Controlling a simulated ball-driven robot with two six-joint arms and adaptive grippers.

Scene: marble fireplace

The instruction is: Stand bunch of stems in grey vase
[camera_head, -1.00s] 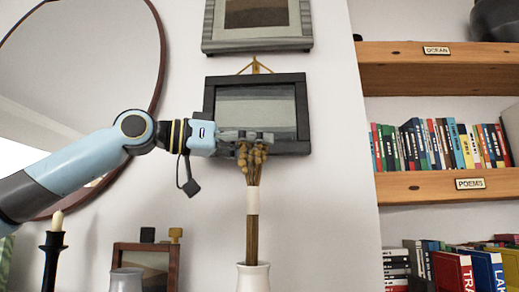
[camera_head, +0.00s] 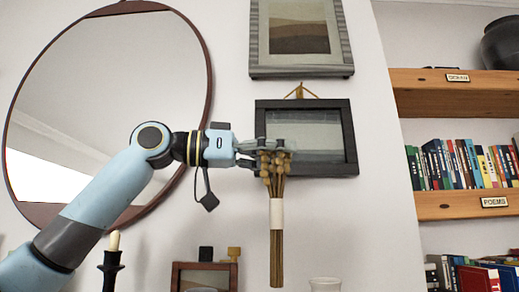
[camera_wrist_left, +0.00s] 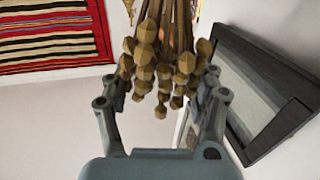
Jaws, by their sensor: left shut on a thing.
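My left gripper (camera_head: 262,152) is shut on the bunch of stems (camera_head: 277,245), near its knobbly brown heads. The bunch hangs upright, heads up, with a pale band round its middle. Its lower end shows free in the air, left of a white vase (camera_head: 325,285) whose rim just shows at the bottom edge. A sliver of the grey vase (camera_head: 201,289) shows at the bottom edge, left of the stems; its body is out of view. In the left wrist view the heads of the bunch (camera_wrist_left: 162,72) lie between the fingers. My right gripper is not in view.
A dark candlestick (camera_head: 111,272) with a candle stands at lower left. A small framed picture (camera_head: 190,268) stands behind the grey vase. A round mirror (camera_head: 100,100) and a dark-framed picture (camera_head: 350,140) hang behind my arm. Bookshelves (camera_head: 450,205) are at right.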

